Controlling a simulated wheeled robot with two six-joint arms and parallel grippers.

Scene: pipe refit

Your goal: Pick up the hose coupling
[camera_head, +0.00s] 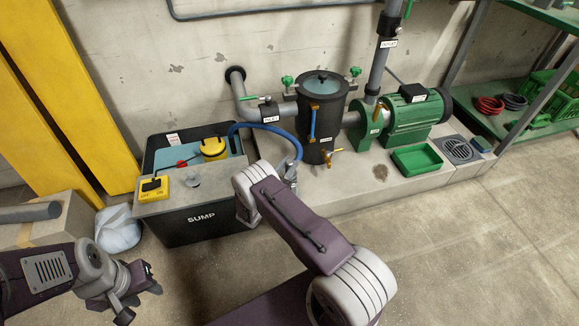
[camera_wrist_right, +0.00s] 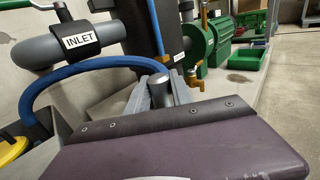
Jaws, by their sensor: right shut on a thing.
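The hose coupling (camera_wrist_right: 159,86) is a grey metal cylinder at the end of the blue hose (camera_head: 285,133). In the right wrist view it sits between the two fingers of my right gripper (camera_wrist_right: 160,79), which is shut on it. In the head view this gripper (camera_head: 291,174) is at the lower end of the hose, in front of the black strainer vessel (camera_head: 320,125); my arm hides part of it. The hose curves back left toward the sump (camera_head: 203,214). My left gripper (camera_head: 138,290) is at the lower left, away from the hose, and its opening is unclear.
The yellow float (camera_head: 214,148) and a yellow box (camera_head: 152,188) are at the sump. The inlet pipe (camera_head: 243,105) runs from the wall to the vessel. A green pump (camera_head: 410,115) and green tray (camera_head: 417,159) stand right on the plinth. Open floor lies at the lower right.

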